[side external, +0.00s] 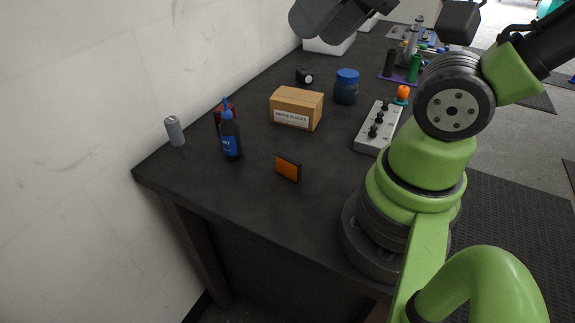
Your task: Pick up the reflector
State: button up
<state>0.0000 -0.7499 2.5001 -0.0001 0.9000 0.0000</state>
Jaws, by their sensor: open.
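The reflector (287,168) is a small orange rectangle with a dark edge. It stands upright on the dark workbench (235,190), near its front edge, in front of the cardboard box. Nothing touches it. My green and black arm is at the right of the picture, with clear space between its lower part and the reflector. I cannot make out my gripper or its fingertips in this view.
A blue-labelled bottle (231,138), a red item (219,116) partly behind it and a grey can (175,131) stand left. A cardboard box (296,107), a blue-lidded jar (346,86) and a grey block with black knobs (378,127) stand behind. Bench around the reflector is clear.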

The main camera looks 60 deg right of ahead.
jog(key=shift+w, duration=0.1)
dwell(0.4)
jog(key=n+g+h, duration=0.2)
jog(key=g, duration=0.5)
send_over(288, 158)
notch_tip(288, 158, down, 21)
jog(key=f, duration=0.5)
jog(key=shift+w+a, duration=0.15)
jog(key=shift+a, duration=0.2)
jog(key=f, duration=0.3)
jog(key=shift+s+d+f, duration=0.2)
jog(key=shift+d+f, duration=0.15)
jog(key=shift+f, duration=0.65)
